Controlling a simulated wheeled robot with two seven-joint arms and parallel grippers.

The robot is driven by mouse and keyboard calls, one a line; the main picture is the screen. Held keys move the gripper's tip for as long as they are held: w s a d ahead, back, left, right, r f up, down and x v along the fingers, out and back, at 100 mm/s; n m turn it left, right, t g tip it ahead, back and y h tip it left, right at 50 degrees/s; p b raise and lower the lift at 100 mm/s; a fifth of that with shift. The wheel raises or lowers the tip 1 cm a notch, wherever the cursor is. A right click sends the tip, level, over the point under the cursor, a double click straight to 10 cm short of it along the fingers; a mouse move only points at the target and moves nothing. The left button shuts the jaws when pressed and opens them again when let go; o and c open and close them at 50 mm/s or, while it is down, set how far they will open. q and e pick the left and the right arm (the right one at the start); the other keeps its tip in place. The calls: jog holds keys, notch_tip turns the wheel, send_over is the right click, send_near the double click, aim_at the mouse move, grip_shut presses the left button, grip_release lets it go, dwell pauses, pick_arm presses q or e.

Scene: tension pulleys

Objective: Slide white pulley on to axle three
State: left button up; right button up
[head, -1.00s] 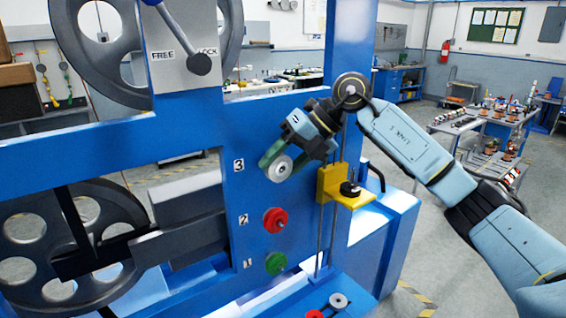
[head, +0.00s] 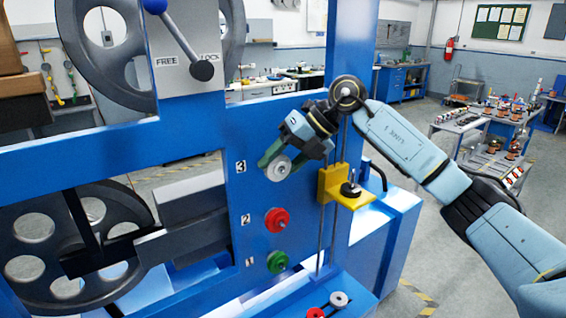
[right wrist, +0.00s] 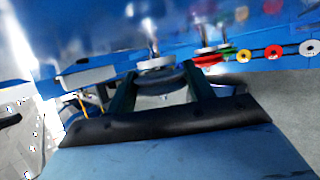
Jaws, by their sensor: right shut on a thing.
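The white pulley (head: 278,168) is held in my right gripper (head: 275,158) at the panel, beside the label 3. In the right wrist view the white pulley (right wrist: 157,63) sits between the two fingertips, and a metal shaft shows just beyond it, in line with it. I cannot tell whether the pulley is around axle three or only in front of it, as the pulley and gripper hide the axle in the head view. The red pulley (head: 276,220) is at label 2 and the green pulley (head: 277,261) at label 1. My left gripper is not in view.
A yellow bracket (head: 335,185) with a black knob stands right of the axles, close below my right gripper. A lever (head: 190,52) is above on the FREE/LOCK plate. A large dark wheel (head: 35,230) is at left.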

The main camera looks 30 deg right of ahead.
jog(key=shift+w+r, duration=0.1)
jog(key=shift+r, duration=0.25)
jog(key=o, duration=1.1)
jog(key=shift+r, duration=0.1)
jog(key=shift+d+r, duration=0.4)
jog(key=shift+d, duration=0.05)
jog(key=b+v, duration=0.1)
jog(key=v, duration=1)
jog(key=shift+s+d, duration=0.3)
jog(key=shift+s, duration=0.2)
